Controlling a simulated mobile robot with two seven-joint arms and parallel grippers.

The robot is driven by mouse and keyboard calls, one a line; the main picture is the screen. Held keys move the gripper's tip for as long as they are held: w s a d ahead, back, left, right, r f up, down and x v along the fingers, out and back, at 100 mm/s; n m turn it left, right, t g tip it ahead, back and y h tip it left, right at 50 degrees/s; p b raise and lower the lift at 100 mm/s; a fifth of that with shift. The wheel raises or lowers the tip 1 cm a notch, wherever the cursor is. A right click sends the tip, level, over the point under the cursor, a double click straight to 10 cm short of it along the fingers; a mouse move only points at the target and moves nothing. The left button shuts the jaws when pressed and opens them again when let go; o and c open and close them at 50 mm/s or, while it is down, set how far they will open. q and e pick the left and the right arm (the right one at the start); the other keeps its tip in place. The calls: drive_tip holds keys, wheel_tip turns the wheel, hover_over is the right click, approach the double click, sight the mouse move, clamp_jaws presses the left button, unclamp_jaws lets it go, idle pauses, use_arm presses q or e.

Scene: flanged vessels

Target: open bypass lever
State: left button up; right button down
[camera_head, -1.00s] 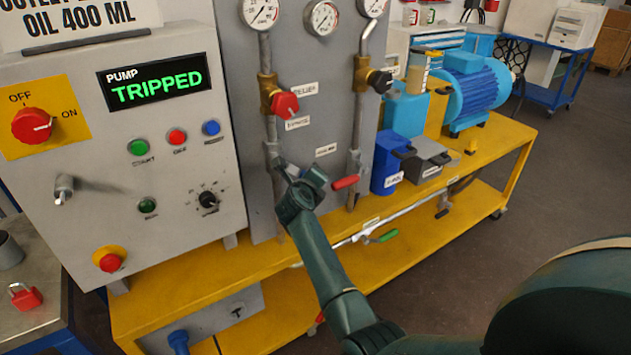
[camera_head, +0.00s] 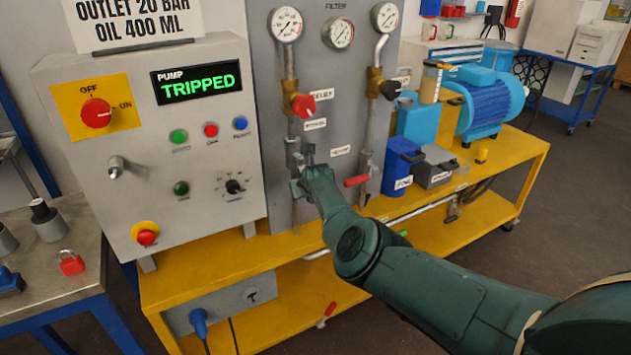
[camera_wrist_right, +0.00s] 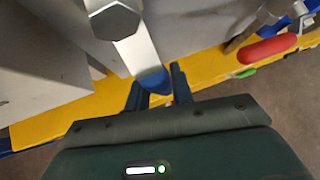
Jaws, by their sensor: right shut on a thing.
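The bypass lever is a flat metal lever with a blue grip (camera_wrist_right: 152,80), seen in the right wrist view below a hex-headed valve stem. My right gripper (camera_wrist_right: 158,90) is shut on the blue grip, one dark finger on each side. In the head view my right gripper (camera_head: 308,176) is at the valve on the left pipe, below the bypass label (camera_head: 315,124); it hides most of the lever there. My left gripper is not in view.
A red-handled lever (camera_head: 357,180) sits on the right pipe close by; it also shows in the wrist view (camera_wrist_right: 267,48). A red knob (camera_head: 303,106) is above. The control panel (camera_head: 150,208), reading TRIPPED, stands left. Blue containers (camera_head: 398,172) and the motor (camera_head: 488,105) stand right.

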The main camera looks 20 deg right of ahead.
drive_tip(key=shift+a+r+m+y+p, duration=0.15)
drive_tip(key=shift+a+m+y+p, duration=0.3)
drive_tip(key=shift+a+y, duration=0.25)
drive_tip(key=shift+a, duration=0.1)
drive_tip(key=c, duration=1.2)
unclamp_jaws()
drive_tip(key=shift+f, duration=0.2)
drive_tip(key=shift+r, duration=0.15)
